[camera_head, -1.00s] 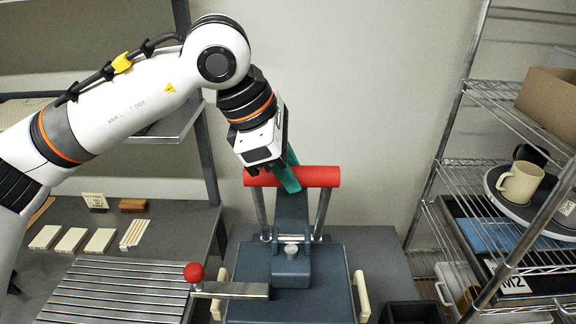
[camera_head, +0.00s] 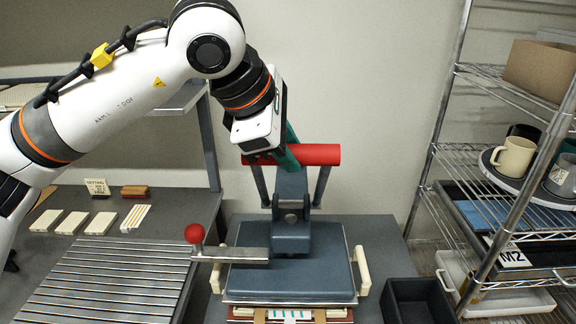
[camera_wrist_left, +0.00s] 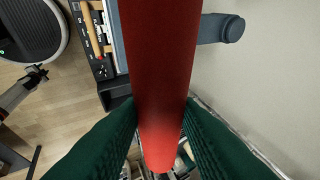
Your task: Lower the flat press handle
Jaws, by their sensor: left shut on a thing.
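The flat press (camera_head: 290,272) is a blue-grey machine standing at the middle of the bench in the head view. Its handle is a thick red bar (camera_head: 320,154) lying crosswise on two posts behind the press head. My left gripper (camera_head: 285,150) is shut on the red bar, left of its middle, with green fingers. In the left wrist view the bar (camera_wrist_left: 160,60) runs between the green fingers (camera_wrist_left: 160,125). A silver side lever with a red ball (camera_head: 195,233) sticks out to the left of the press. My right gripper is out of view.
A slatted metal rack (camera_head: 110,285) lies left of the press, with pale blocks (camera_head: 60,222) behind it. A black bin (camera_head: 418,302) stands to the right. A wire shelf (camera_head: 480,150) at the right holds a cream mug (camera_head: 513,157) and a cardboard box (camera_head: 540,70).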

